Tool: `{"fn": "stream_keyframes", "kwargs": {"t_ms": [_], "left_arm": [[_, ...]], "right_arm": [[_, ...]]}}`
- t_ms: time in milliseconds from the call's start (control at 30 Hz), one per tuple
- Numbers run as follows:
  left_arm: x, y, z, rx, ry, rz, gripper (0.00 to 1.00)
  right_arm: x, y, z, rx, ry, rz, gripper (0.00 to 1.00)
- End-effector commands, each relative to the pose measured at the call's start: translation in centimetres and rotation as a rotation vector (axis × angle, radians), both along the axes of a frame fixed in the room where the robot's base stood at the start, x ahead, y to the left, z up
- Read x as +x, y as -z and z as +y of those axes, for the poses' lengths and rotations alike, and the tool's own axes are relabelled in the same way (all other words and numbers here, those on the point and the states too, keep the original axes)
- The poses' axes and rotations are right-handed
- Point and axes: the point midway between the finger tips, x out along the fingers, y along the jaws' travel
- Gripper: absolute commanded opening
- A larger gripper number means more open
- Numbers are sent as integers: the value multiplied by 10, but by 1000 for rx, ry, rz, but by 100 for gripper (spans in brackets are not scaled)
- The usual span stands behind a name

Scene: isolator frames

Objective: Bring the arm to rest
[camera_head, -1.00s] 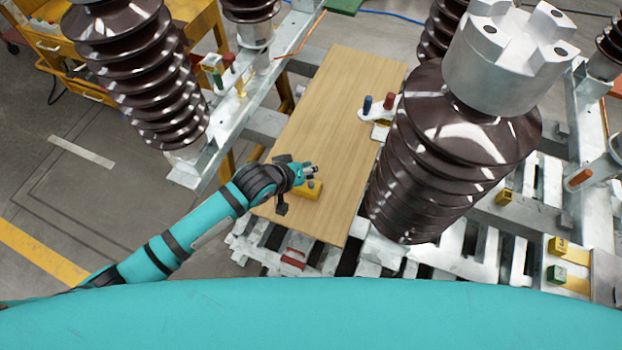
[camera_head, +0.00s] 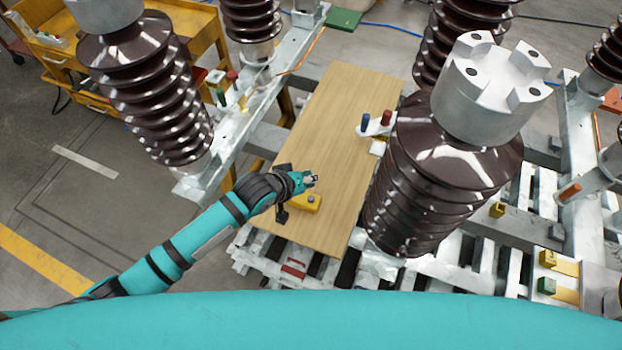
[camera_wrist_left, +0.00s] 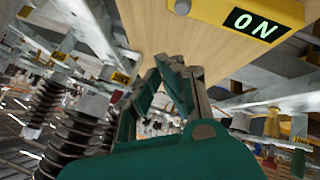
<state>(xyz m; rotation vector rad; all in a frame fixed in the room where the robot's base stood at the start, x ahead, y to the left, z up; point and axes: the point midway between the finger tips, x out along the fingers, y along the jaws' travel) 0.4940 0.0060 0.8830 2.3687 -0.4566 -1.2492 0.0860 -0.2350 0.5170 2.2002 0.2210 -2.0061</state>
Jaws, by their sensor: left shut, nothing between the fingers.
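My left arm (camera_head: 195,243) reaches in from the left in the head view. My left gripper (camera_head: 312,180) is shut and empty, just above the wooden board (camera_head: 340,110). A yellow box (camera_head: 308,202) on the board lies just below the gripper in the picture. In the left wrist view the gripper's fingers (camera_wrist_left: 178,68) meet at their tips. The yellow box with a green "ON" label (camera_wrist_left: 250,15) shows at the top of that view, apart from the fingers. My right gripper is not in view.
Brown ribbed insulators stand right (camera_head: 425,185) and left (camera_head: 155,95) of the board. Red and blue pegs (camera_head: 376,123) stand at the board's right edge. Metal slats (camera_head: 450,285) lie around the board. A yellow cart (camera_head: 190,25) is at the upper left. Grey floor (camera_head: 90,210) is open at left.

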Motion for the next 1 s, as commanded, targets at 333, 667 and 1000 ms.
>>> {"fn": "stream_keyframes", "kwargs": {"t_ms": [333, 667, 1000], "left_arm": [[-9, -3, -1, 9, 10, 0, 0], [-108, -32, 75, 272, 81, 38, 0], [-184, -47, 160, 495, 114, 153, 0]], "right_arm": [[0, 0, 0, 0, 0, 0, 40], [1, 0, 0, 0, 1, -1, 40], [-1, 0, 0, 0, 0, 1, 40]]}}
